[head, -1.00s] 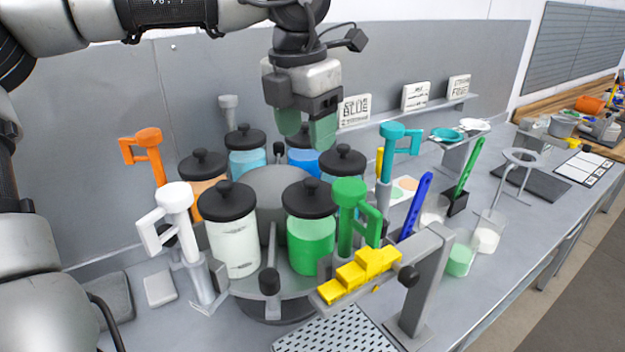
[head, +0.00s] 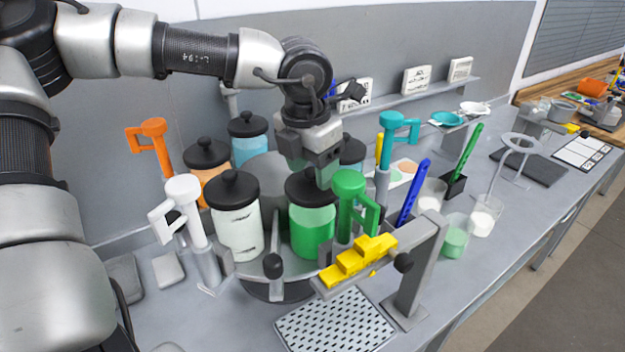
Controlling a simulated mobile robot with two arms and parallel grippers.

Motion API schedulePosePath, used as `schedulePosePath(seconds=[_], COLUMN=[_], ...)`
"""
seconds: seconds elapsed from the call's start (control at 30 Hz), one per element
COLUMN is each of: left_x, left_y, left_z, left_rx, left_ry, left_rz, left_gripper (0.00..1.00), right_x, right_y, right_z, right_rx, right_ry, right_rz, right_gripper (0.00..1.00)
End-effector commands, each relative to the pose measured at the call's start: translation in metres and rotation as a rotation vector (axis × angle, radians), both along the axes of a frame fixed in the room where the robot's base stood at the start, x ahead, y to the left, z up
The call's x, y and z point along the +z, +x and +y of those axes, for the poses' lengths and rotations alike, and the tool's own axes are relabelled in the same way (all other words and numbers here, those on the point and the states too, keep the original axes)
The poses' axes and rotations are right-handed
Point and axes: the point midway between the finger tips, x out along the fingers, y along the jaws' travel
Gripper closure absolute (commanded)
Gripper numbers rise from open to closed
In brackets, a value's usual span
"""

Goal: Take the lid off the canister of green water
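The canister of green water (head: 312,232) stands on the front of the round carousel, upright, with its black lid (head: 303,195) on. My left gripper (head: 311,174) is directly over this lid, pointing down. Its two greenish finger pads look apart, one on each side of where the lid's knob is. The knob is hidden behind the fingers, and I cannot tell whether they touch it. My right gripper is not in view.
A white canister (head: 238,222) stands close on the left, and orange (head: 207,172) and light-blue (head: 249,140) ones stand behind. A green-handled agitator (head: 350,205) is close on the right. A yellow stepped block (head: 357,262) on a grey bracket is in front. A perforated mat (head: 335,322) lies clear.

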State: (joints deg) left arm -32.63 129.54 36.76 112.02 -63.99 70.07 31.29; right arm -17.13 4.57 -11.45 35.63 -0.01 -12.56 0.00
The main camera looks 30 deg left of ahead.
Motion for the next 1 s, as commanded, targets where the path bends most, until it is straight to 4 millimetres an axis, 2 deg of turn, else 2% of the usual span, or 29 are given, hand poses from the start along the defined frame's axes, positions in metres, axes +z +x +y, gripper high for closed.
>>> schedulePosePath(seconds=[0.03, 0.33, 0.57, 0.67, 0.77, 1.0], left_x=[0.000, 0.000, 0.001, 0.008, 0.023, 0.072], left_y=[0.000, 0.000, 0.000, 0.001, 0.001, 0.001], left_z=[0.000, 0.000, 0.000, 0.000, 0.000, 0.000], left_rx=[0.000, 0.000, 0.000, 0.000, 0.001, 0.000], left_ry=[0.000, 0.000, 0.001, 0.003, 0.001, 0.002], left_rz=[0.000, 0.000, -0.001, -0.004, -0.007, -0.006], left_gripper=[0.47, 0.93, 0.95, 0.95, 0.95, 0.95], right_x=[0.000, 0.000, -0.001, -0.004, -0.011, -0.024], right_y=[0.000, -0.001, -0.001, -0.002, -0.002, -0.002], right_z=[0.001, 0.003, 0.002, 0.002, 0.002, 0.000], right_rx=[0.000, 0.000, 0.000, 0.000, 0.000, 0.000], right_ry=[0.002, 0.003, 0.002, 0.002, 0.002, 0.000], right_rz=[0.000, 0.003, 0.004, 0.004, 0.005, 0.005], right_gripper=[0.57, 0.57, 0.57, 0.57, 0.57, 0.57])
